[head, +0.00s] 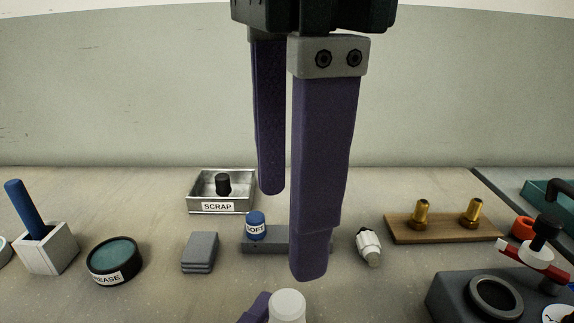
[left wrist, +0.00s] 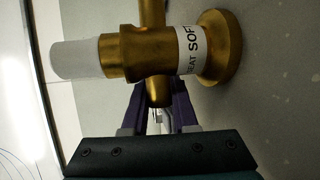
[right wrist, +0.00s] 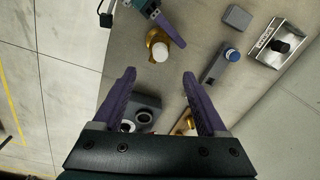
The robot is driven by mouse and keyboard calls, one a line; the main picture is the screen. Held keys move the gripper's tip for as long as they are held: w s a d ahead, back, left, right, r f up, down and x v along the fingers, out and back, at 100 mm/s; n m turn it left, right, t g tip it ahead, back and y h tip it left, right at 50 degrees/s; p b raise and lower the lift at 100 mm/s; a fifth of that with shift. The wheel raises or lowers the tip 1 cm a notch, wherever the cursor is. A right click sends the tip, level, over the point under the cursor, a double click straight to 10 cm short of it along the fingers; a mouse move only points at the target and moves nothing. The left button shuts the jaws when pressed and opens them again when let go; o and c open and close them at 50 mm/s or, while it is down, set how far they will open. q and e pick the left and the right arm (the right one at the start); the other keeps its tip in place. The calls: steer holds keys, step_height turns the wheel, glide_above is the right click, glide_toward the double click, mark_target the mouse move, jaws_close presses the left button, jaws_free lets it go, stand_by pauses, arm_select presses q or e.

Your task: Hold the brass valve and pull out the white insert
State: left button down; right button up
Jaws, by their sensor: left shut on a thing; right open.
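The brass valve (left wrist: 150,50) shows large in the left wrist view, with a white band lettered "SOFT" around it and a wide round base (left wrist: 222,47). The white insert (left wrist: 75,58) sticks out of its end; its top shows in the head view (head: 287,305) and the right wrist view (right wrist: 161,52). My left gripper (left wrist: 160,104) is shut on the valve's side stub, and it shows beside the valve in the right wrist view (right wrist: 165,22). My right gripper (head: 289,236) is open and empty, apart from the insert; both its fingers show in the right wrist view (right wrist: 159,76).
A metal SCRAP tray (head: 205,207) holding a black piece stands at the back. Grey pads (head: 200,252), a grease tin (head: 114,262), a wooden board (head: 440,238) with two brass fittings and a dark fixture (head: 455,298) surround the middle.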

mark_target(285, 302)
steer(key=f, duration=1.2)
steer(key=shift+w+a, duration=0.1)
steer(key=shift+w, duration=0.15)
jaws_close()
steer(key=c, duration=0.7)
jaws_free()
jaws_close()
stand_by(0.5)
steer(key=shift+r, duration=0.3)
stand_by(0.4)
